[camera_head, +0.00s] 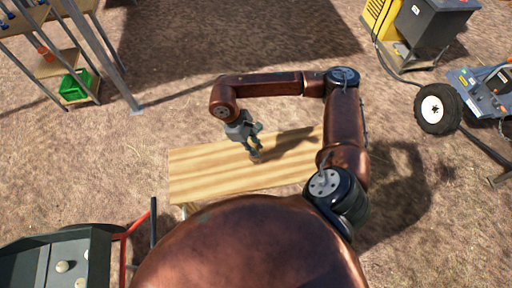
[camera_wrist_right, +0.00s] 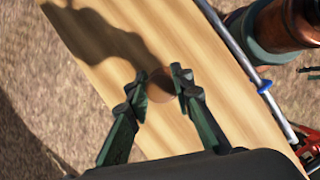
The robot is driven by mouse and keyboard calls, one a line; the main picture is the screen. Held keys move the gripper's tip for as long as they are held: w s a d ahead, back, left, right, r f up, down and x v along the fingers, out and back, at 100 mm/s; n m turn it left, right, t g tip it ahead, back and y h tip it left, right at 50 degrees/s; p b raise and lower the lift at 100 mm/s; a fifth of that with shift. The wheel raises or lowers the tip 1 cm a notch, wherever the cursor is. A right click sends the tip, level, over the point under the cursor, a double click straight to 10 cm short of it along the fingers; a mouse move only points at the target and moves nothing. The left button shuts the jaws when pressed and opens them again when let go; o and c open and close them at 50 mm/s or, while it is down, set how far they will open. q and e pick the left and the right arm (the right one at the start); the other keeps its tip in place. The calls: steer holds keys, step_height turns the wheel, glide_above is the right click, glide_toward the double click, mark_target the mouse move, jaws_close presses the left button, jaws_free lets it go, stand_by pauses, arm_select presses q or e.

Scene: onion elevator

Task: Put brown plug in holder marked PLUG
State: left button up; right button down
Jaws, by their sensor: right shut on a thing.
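The brown plug (camera_wrist_right: 160,88) shows in the right wrist view as a round brown shape between the fingertips of my right gripper (camera_wrist_right: 161,82). In the head view the plug (camera_head: 256,157) is a small brown spot under the fingers, at the wooden board's surface. My right gripper (camera_head: 255,147) points down over the middle of the board and is shut on the plug. Whether the plug still touches the board I cannot tell. My left gripper is out of view. I make out no holder marked PLUG in either view.
The light wooden board (camera_head: 205,175) is otherwise bare, with my arm's shadow on it. A shelf with a green crate (camera_head: 75,85) stands at upper left. A dark grey cabinet (camera_head: 55,260) is at lower left. Yellow and black machine (camera_head: 385,18) and wheeled cart (camera_head: 438,108) are at right.

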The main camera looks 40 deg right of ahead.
steer(key=c, duration=1.7)
jaws_free()
